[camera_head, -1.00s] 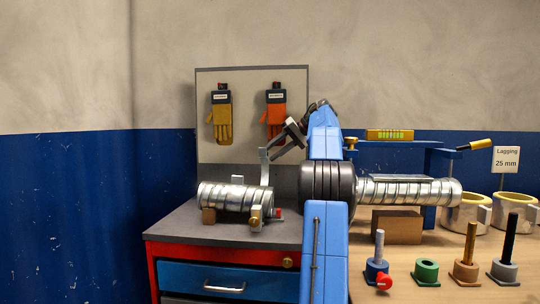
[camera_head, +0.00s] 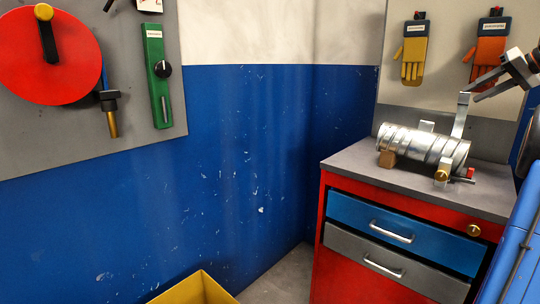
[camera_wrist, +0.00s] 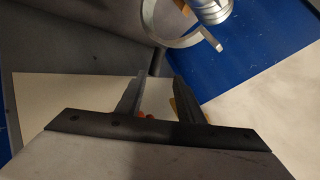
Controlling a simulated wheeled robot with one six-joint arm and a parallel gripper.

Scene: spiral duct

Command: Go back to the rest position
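My gripper (camera_head: 476,92) shows at the right edge of the head view, raised above the cabinet top, its fingers pointing left and down. Its two dark fingers stand apart with nothing between them; the gap also shows in the wrist view (camera_wrist: 158,82). A shiny ribbed duct piece (camera_head: 423,145) lies on the cabinet, below and left of the fingers, apart from them. An upright grey bracket (camera_head: 461,115) stands by the duct, close below the fingers. In the wrist view a curved grey piece (camera_wrist: 160,32) and the duct's end (camera_wrist: 212,10) show at the top.
The red cabinet (camera_head: 335,230) has a blue drawer (camera_head: 370,222) and a grey drawer (camera_head: 365,254). A glove board (camera_head: 450,95) hangs behind. A tool panel (camera_head: 150,100) is on the left wall. A yellow bin (camera_head: 190,290) stands on the floor, bottom centre.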

